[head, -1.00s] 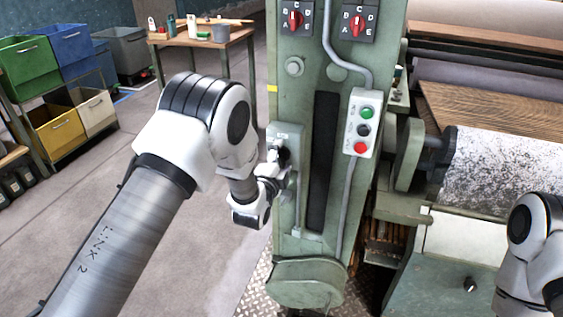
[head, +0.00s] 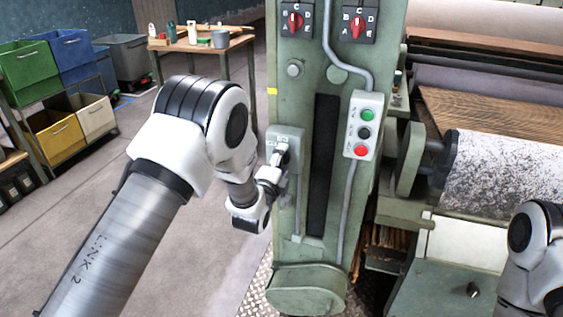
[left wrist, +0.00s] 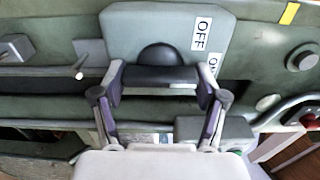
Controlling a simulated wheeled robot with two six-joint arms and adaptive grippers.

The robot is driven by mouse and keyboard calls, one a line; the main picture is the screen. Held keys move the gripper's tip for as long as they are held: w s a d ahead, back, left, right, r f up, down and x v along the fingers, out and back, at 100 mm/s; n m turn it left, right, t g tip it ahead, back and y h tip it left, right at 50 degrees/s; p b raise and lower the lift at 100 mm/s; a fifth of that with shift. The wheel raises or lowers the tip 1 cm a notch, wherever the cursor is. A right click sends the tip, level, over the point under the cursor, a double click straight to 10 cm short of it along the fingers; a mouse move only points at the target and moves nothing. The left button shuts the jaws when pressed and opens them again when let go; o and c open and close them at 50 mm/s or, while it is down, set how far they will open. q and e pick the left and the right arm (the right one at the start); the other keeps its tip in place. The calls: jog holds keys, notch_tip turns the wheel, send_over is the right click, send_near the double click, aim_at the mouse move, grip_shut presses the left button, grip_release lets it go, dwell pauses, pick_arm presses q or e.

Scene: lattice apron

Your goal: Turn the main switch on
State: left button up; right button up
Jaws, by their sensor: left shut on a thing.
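The main switch is a pale green box (head: 288,131) on the left edge of the green machine column. In the left wrist view its plate (left wrist: 135,35) carries an OFF label (left wrist: 201,33) and a second label (left wrist: 213,65), partly hidden by a finger. A dark rounded knob with a dark bar-like handle (left wrist: 160,74) sticks out of the plate. My left gripper (head: 281,153) is at the box, and in the left wrist view its fingers (left wrist: 160,84) are shut on the handle from both sides. My right gripper is out of view.
A control box (head: 363,127) with green, black and red buttons sits right of the switch on the column. Two red selector knobs (head: 294,21) (head: 357,26) are above. A conduit runs down the column. A workbench (head: 205,44) and bins (head: 27,68) stand behind at left.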

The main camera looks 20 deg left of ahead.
pick_arm(q)
jog(key=o, duration=1.2)
jog(key=shift+c, duration=0.2)
jog(key=s, duration=1.2)
jog(key=shift+a, duration=0.2)
